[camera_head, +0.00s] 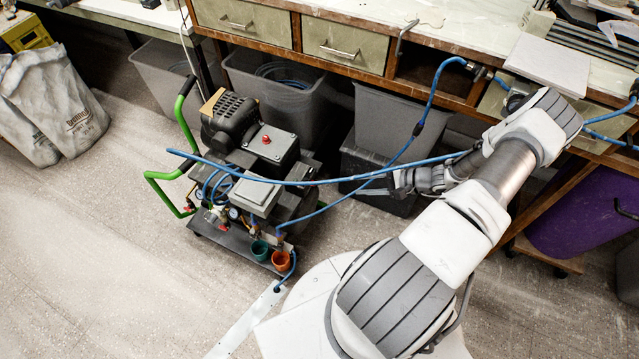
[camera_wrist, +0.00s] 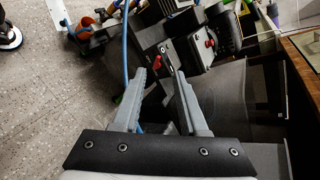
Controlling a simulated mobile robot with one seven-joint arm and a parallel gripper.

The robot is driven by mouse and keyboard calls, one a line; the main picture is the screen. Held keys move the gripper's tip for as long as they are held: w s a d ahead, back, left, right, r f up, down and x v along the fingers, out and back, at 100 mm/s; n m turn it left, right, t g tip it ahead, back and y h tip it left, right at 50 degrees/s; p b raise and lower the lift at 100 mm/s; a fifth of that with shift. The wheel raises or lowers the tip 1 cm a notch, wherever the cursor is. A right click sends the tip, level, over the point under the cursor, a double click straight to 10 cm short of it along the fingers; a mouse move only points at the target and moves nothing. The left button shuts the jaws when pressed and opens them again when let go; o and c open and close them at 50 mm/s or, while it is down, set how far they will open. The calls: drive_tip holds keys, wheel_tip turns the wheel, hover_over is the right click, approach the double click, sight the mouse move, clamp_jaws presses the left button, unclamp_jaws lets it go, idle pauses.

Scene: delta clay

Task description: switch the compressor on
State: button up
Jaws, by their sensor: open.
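The compressor (camera_head: 232,122) stands on the floor left of centre in the head view, on a cart with green handles. A grey box with a red button (camera_head: 266,140) sits on its top. The wrist view shows that red button (camera_wrist: 209,43) and a second red knob or lever (camera_wrist: 160,62) on a dark panel. My gripper (camera_head: 366,187) is right of the compressor, apart from it, with its fingers toward it. In the wrist view my gripper (camera_wrist: 159,76) is open and empty, and the red knob appears between the fingertips. The switch's position cannot be told.
A blue hose (camera_head: 330,181) runs across the compressor and past my arm up to the workbench (camera_head: 372,22). Grey bins (camera_head: 385,120) stand under the bench behind my gripper. Orange and green cups (camera_head: 281,261) sit at the cart's front.

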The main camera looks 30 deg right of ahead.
sight(316, 185)
wheel_tip(316, 185, down, 8)
drive_tip(key=s+a+r+m+t+h+p, duration=0.1)
drive_tip(key=s+m+t+h+p, duration=0.15)
drive_tip(key=m+t, duration=0.3)
drive_tip(key=shift+m+g+h, duration=0.25)
drive_tip(key=shift+m+h, duration=0.1)
drive_tip(key=shift+m, duration=0.5)
drive_tip(key=shift+s+f+b+x, duration=0.2)
drive_tip(key=shift+b+x, duration=0.55)
drive_tip(key=shift+x, duration=2.2)
drive_tip(key=shift+f+b+x, duration=0.3)
drive_tip(key=shift+b+x, duration=0.4)
drive_tip(key=shift+x, duration=2.3)
drive_tip(key=shift+s+f+b+x, duration=0.2)
drive_tip(key=shift+b+x, duration=0.55)
drive_tip(key=shift+x, duration=2.2)
drive_tip(key=shift+w+a, duration=0.1)
clamp_jaws()
